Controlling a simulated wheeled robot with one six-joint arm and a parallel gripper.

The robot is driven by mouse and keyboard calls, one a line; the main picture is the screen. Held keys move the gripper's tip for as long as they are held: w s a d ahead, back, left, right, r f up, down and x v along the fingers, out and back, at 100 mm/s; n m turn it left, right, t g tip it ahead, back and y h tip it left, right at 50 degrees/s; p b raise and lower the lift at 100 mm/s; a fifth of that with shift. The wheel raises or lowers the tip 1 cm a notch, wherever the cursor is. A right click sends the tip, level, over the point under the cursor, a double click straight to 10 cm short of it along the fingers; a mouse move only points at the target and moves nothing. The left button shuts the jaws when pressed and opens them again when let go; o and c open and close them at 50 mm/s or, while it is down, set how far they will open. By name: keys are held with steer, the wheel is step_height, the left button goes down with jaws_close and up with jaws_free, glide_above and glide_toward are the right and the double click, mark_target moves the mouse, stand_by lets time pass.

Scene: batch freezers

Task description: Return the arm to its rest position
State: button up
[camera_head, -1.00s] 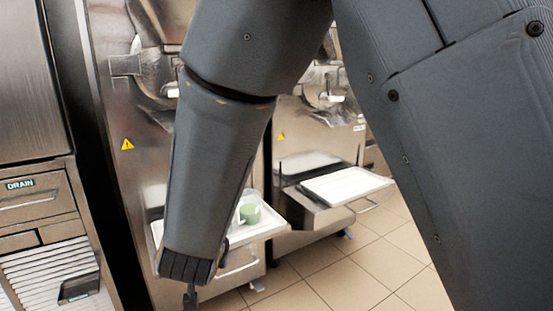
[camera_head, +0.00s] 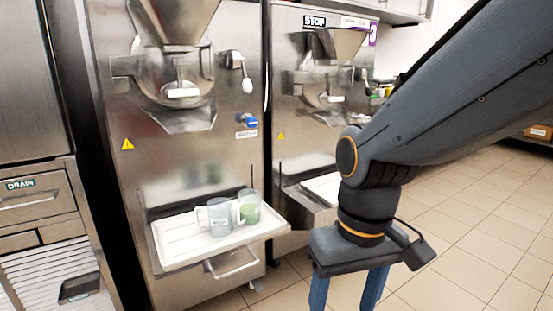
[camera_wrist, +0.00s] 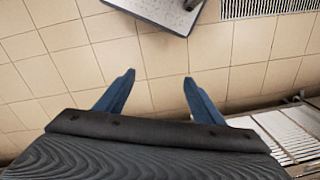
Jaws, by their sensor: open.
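My gripper (camera_head: 345,292) hangs down on the right side of the head view, in front of the second freezer. Its two blue fingers are apart, with nothing between them; the fingertips are cut off by the lower edge. In the wrist view my gripper (camera_wrist: 158,78) is open over bare floor tiles. My arm comes in from the upper right and bends down at the wrist.
The nearer freezer (camera_head: 190,130) has a white tray (camera_head: 175,254) bearing two clear jugs, one with green contents (camera_head: 249,208). The second freezer (camera_head: 310,130) has another tray (camera_head: 320,188), partly behind my arm. Tiled floor (camera_head: 470,220) lies open at right.

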steer(key=d+r+m+p, duration=0.2)
steer(key=d+r+p, duration=0.6)
steer(key=p, duration=0.9)
steer(key=shift+d+r+m+h, duration=0.3)
steer(key=shift+d+r+m, duration=0.1)
steer(key=shift+r, duration=0.45)
